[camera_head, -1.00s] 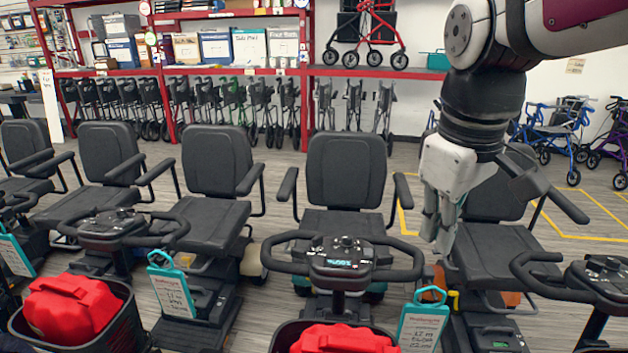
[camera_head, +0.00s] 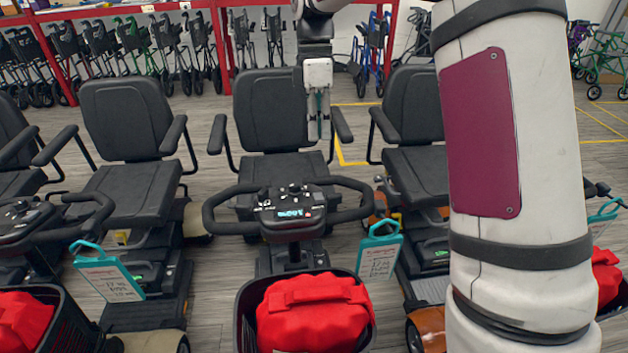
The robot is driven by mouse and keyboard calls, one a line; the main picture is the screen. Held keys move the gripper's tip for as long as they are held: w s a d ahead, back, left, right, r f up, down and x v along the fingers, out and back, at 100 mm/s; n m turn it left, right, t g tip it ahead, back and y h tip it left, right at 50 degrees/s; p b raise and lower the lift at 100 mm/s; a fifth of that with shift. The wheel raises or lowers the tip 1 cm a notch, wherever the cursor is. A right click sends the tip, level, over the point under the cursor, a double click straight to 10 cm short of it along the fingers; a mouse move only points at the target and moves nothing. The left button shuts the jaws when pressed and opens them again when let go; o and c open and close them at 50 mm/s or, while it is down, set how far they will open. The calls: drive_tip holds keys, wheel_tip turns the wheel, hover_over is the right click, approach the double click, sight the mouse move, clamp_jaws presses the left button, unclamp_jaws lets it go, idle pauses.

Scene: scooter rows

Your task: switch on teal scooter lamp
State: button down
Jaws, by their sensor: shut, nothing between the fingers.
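The middle scooter's control console (camera_head: 292,208), with a lit display and knobs, sits between black loop handlebars. Its teal body colour does not show clearly now, and I cannot make out which control is the lamp switch. My gripper (camera_head: 319,136) is pointing down with its fingers together and empty. In the picture it is above and slightly right of the console, in front of the right side of the black seat back (camera_head: 270,110). It looks apart from the console and seat.
A red bag (camera_head: 313,312) fills the basket before the console. A teal-framed tag (camera_head: 380,252) hangs to the right. An orange scooter (camera_head: 432,322) stands to the right, partly behind my arm. Another scooter (camera_head: 128,125) stands left. Walkers line the back.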

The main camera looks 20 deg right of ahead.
sight(320, 200)
drive_tip(key=shift+w+f+n, duration=0.4)
drive_tip(key=shift+w+f, duration=0.35)
drive_tip(key=shift+w, duration=0.1)
drive_tip(key=p+x, duration=0.1)
drive_tip(key=x, duration=0.6)
drive_tip(key=p+x, duration=0.1)
drive_tip(key=x, duration=0.6)
drive_tip(key=shift+s+a+r, duration=0.1)
drive_tip(key=shift+s, duration=0.1)
drive_tip(key=shift+s+f, duration=0.25)
drive_tip(key=shift+f, duration=0.15)
drive_tip(key=shift+w, duration=0.15)
